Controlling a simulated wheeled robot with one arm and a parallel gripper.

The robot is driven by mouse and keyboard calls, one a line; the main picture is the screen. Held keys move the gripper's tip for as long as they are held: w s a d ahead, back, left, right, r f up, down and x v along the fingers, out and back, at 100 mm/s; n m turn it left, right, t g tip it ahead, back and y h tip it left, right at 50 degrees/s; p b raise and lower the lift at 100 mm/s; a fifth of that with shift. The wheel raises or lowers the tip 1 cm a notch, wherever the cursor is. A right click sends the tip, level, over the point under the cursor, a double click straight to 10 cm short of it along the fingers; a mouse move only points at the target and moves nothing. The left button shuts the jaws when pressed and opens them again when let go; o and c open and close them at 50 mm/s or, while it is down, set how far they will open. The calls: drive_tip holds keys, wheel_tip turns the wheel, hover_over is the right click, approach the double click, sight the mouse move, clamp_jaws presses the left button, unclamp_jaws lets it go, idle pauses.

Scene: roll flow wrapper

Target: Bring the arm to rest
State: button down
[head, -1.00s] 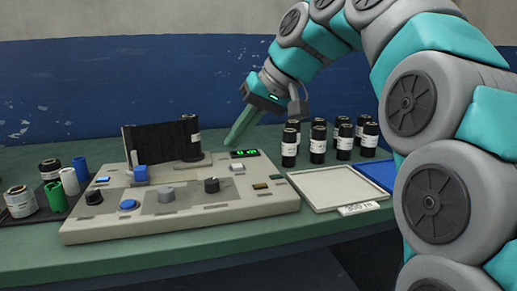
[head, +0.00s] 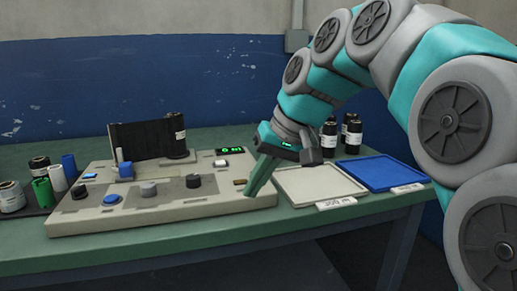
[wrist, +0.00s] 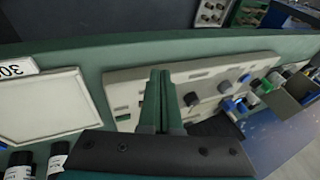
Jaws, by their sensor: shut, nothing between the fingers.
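My gripper (head: 253,187) is at the right front corner of the beige machine in the head view, its green fingers pointing down. The fingers are together and hold nothing. In the wrist view the shut fingers (wrist: 161,90) reach over the right end of the machine panel. My arm (head: 350,60) arches in from the right. The beige machine (head: 225,202) has a dark film roll at its back, knobs, a blue button and a green display. Whether the fingertips touch the machine, I cannot tell.
A cream tray (head: 312,204) and a blue tray (head: 400,184) lie right of the machine. Coloured and dark rolls (head: 42,192) stand at the left. The table's front edge (head: 150,257) is clear.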

drive_tip(key=s+d+f+m+g+h, duration=0.1)
drive_tip(key=s+d+f, duration=0.4)
drive_tip(key=s+f, duration=0.3)
drive_tip(key=s+d+f+m+g+h, duration=0.1)
drive_tip(key=s+d+f+h, duration=0.1)
drive_tip(key=s+d+f, duration=0.3)
drive_tip(key=s+d+f+m+g+h, duration=0.1)
drive_tip(key=s+d+f, duration=0.4)
drive_tip(key=s+f, duration=0.8)
drive_tip(key=shift+s+d+f+g+h, duration=0.25)
drive_tip(key=shift+d+f+g+h, duration=0.2)
drive_tip(key=shift+h, duration=0.15)
drive_tip(key=shift+a, duration=0.1)
